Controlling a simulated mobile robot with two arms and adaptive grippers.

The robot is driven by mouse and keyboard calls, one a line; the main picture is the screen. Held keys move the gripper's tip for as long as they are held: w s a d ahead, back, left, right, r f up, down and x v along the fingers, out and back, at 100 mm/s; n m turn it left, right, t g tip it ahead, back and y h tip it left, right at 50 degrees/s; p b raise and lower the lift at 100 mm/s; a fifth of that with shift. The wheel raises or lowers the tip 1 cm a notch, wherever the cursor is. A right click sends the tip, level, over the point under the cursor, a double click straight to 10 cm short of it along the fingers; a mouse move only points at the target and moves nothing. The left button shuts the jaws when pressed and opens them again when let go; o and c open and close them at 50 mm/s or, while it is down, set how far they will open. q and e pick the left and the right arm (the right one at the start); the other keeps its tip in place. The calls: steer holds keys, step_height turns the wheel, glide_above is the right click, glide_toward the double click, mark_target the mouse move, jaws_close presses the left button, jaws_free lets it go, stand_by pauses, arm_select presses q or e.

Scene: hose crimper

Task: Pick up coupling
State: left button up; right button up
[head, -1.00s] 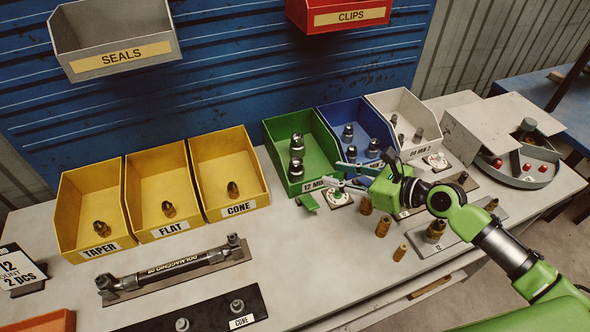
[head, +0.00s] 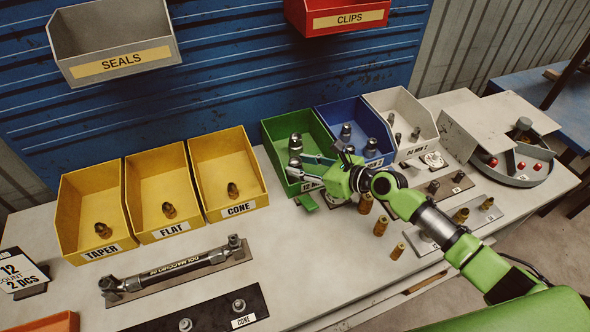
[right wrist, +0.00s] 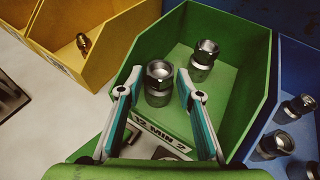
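The green bin (head: 278,131), labelled 12 MIN 2, holds two metal couplings. The nearer coupling (right wrist: 158,84) stands upright by the bin's front wall. The farther coupling (right wrist: 202,60) stands behind it and to the right; it also shows in the head view (head: 296,141). My right gripper (right wrist: 160,76) is open over the bin's front edge. In the right wrist view its fingers lie to the left and right of the nearer coupling, with gaps visible on both sides. The right gripper (head: 297,165) partly hides that coupling in the head view. My left gripper is not in view.
A blue bin (head: 331,113) and a white bin (head: 394,98) with metal fittings stand to the right. Yellow bins (head: 222,151) stand to the left. Brass fittings (head: 381,226) stand on the table under and beside my right arm. The table's middle front is partly clear.

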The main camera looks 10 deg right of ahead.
jaws_close()
steer(key=shift+r, duration=0.45)
steer(key=s+a+r, duration=0.2)
steer(key=s+r, duration=1)
steer(key=s, duration=0.1)
steer(key=shift+s+p, duration=0.3)
steer(key=shift+s, duration=0.1)
